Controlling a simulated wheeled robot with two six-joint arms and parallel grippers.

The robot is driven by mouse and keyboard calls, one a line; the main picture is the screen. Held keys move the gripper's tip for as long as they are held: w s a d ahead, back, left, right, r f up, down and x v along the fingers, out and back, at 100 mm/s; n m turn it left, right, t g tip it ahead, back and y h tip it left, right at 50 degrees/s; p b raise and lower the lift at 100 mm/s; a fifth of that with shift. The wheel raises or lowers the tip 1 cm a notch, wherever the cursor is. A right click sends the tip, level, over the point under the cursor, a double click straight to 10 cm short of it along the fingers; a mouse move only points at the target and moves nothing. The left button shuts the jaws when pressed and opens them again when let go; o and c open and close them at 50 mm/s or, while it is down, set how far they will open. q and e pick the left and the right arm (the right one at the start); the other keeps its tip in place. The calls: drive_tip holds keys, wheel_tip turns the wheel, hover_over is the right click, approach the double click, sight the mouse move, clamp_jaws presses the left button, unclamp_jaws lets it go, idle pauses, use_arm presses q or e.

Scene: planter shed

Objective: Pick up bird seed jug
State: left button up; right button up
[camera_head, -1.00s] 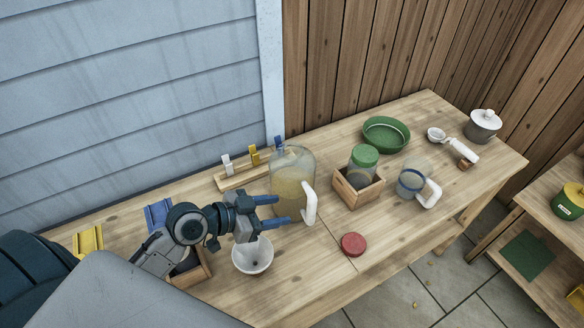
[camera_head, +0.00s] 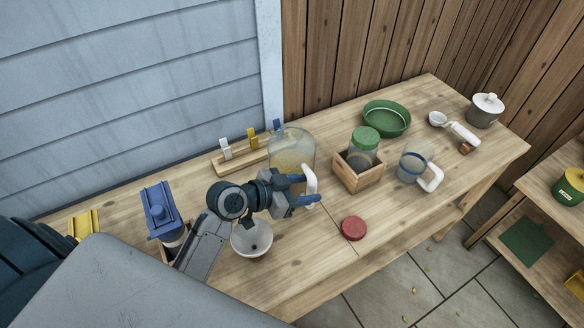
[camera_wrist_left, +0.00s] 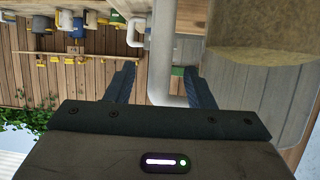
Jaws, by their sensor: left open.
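The bird seed jug (camera_head: 290,150) is a large clear jug with tan seed inside and a white handle (camera_head: 310,178) on its right side. It stands upright on the wooden bench. My left gripper (camera_head: 309,189) is open at the handle, in front of the jug. In the left wrist view the pale handle (camera_wrist_left: 159,55) runs between the two spread fingers (camera_wrist_left: 162,80), and the jug body with seed (camera_wrist_left: 262,75) fills the right side. My gripper hides the jug's lower part in the head view. My right gripper is not in view.
A white funnel-like cup (camera_head: 251,240) stands close below my left gripper. A red lid (camera_head: 354,228) lies to the right. A wooden box (camera_head: 346,178) holds a green-lidded jar (camera_head: 365,143). A clear pitcher (camera_head: 412,165) and green dish (camera_head: 386,117) stand farther right. The bench front is mostly clear.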

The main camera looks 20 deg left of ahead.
use_arm(q)
drive_tip(key=x, duration=0.2)
drive_tip(key=shift+w+d+f, duration=0.15)
drive_tip(key=shift+d, duration=0.05)
clamp_jaws()
idle(0.9)
drive_tip(key=shift+a, duration=0.1)
idle(0.3)
